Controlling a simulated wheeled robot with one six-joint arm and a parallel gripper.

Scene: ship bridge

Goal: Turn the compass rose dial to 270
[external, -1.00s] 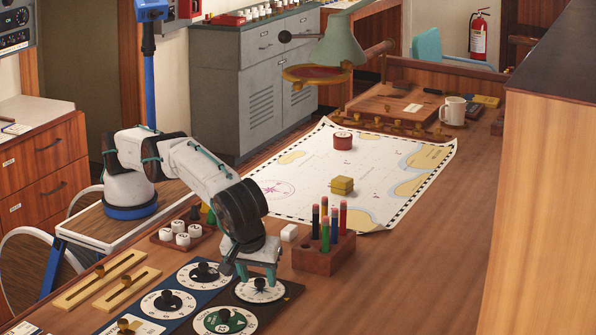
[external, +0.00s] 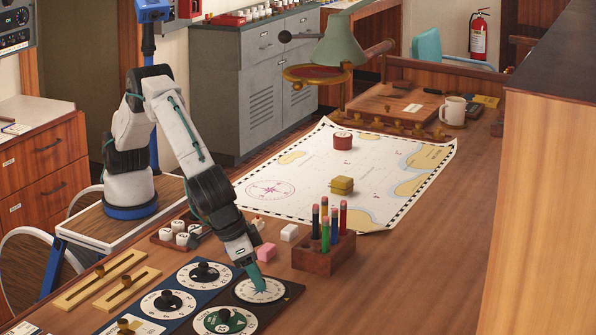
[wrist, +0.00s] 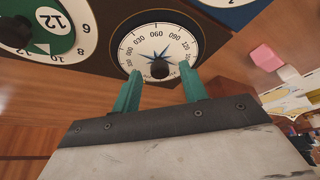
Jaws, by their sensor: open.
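The compass rose dial is a white round face (external: 270,295) with a blue star, on a dark panel. In the wrist view the dial face (wrist: 143,42) shows numbers such as 030, 060, 090 and 120 around its edge. Its dark knob (wrist: 160,69) stands at the centre. My gripper (external: 259,284) is open and tilted down over the dial. In the wrist view my gripper (wrist: 157,73) has one teal finger on each side of the knob, with gaps visible. I cannot tell which value the dial is set to.
A green dial (external: 222,321) and a blue-panel dial (external: 205,273) lie close by. A pink block (external: 267,252), a white block (external: 289,232) and a wooden pen holder (external: 318,260) stand behind the panel. The desk to the right is clear.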

